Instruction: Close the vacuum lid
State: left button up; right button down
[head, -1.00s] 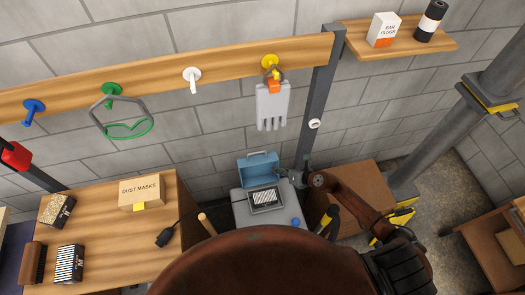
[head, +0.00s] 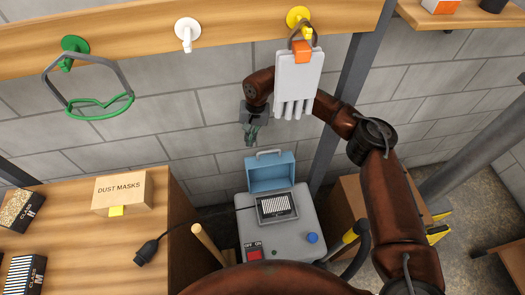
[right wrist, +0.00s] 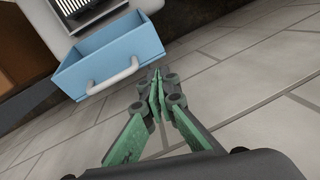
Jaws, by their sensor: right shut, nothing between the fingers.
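The vacuum (head: 292,238) is a grey box on the floor between the workbench and a brown cabinet. Its blue lid (head: 270,174) stands open at the back, with a light grey handle (head: 269,154) on its top edge. A striped filter (head: 274,207) shows in the opening. My right gripper (head: 252,140) is shut and empty, above and behind the lid near the wall. In the right wrist view, the green fingers (right wrist: 157,85) are together, just right of the lid (right wrist: 108,55) and its handle, apart from them. My left gripper is not in view.
The workbench (head: 150,225) at left holds a dust mask box (head: 122,190) and filter boxes. A black plug (head: 146,252) and a wooden stick (head: 210,245) are near its edge. The brown cabinet (head: 350,215) stands right of the vacuum.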

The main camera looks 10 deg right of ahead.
aim_at(260, 153)
jog(key=w+d+r+n+h+b, duration=0.1)
jog(key=w+d+r+n+h, duration=0.1)
jog(key=d+r, duration=0.1)
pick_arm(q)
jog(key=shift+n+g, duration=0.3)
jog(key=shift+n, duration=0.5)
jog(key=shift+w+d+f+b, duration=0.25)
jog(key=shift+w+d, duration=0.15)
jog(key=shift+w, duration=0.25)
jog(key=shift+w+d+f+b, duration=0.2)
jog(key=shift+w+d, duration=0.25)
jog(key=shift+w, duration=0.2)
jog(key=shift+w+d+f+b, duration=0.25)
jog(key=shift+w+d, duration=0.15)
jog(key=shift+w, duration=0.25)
pick_arm(e)
jog(key=shift+s+d+f, duration=0.1)
jog(key=shift+s+f, duration=0.5)
jog(key=shift+f, duration=0.7)
jog(key=shift+s+d+f, duration=0.1)
jog(key=shift+s+f, duration=0.55)
jog(key=shift+f, duration=0.7)
jog(key=shift+s+d+f, duration=0.1)
jog(key=shift+s+f, duration=0.5)
jog(key=shift+f, duration=0.7)
